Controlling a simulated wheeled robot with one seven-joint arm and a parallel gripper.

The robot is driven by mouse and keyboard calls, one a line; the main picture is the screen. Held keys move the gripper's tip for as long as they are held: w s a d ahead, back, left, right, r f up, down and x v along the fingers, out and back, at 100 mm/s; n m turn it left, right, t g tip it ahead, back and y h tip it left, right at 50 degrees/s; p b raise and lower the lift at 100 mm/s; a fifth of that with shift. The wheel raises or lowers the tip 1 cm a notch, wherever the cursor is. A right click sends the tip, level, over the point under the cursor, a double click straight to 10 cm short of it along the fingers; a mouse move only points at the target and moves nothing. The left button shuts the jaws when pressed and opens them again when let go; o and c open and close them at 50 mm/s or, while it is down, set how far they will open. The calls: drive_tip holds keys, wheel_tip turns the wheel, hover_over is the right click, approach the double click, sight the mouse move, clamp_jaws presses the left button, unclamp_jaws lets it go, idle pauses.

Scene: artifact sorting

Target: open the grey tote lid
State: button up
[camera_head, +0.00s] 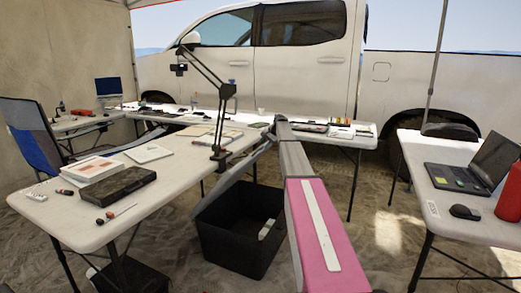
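A dark grey, almost black tote (238,250) stands on the sandy ground between the tables, below the middle of the picture. Its grey lid (235,178) stands tilted up along the tote's left rear side, so the tote's mouth is uncovered. A small whitish item (266,229) shows inside. My arm, grey and pink, reaches from the lower right over the tote's right side. My gripper (269,134) is at the arm's far end, close to the lid's upper end. Its fingers are small and mostly hidden, so I cannot tell whether they touch the lid.
A white table (100,233) on the left carries a dark case (118,186), papers and a desk lamp (222,125). A table on the right holds a laptop (472,170), mouse and red bottle (510,195). A long table and a pickup truck (300,70) stand behind.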

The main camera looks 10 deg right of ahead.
drive_tip(key=v, duration=0.4)
drive_tip(key=s+a+f+n+g+h, duration=0.1)
drive_tip(key=s+a+f, duration=0.3)
drive_tip(key=s+f, duration=0.4)
drive_tip(key=s+a+f+n+g+h, duration=0.1)
drive_tip(key=s+a+f, duration=0.35)
drive_tip(key=s, duration=0.55)
drive_tip(key=s+a+f+n, duration=0.1)
drive_tip(key=s+a+f, duration=0.3)
drive_tip(key=s+f, duration=0.4)
drive_tip(key=s+a+f+n+h, duration=0.1)
drive_tip(key=s+a+f, duration=0.1)
drive_tip(key=s, duration=0.9)
drive_tip(key=s+a+f+n+g+h, duration=0.1)
drive_tip(key=s+f, duration=0.3)
drive_tip(key=s, duration=0.7)
drive_tip(key=s+a+f+n+g+h, duration=0.1)
drive_tip(key=s+a+f+n, duration=0.1)
drive_tip(key=s, duration=0.9)
drive_tip(key=shift+s+a+f+n+h, duration=0.3)
drive_tip(key=shift+a+f, duration=0.15)
drive_tip(key=shift+a, duration=0.25)
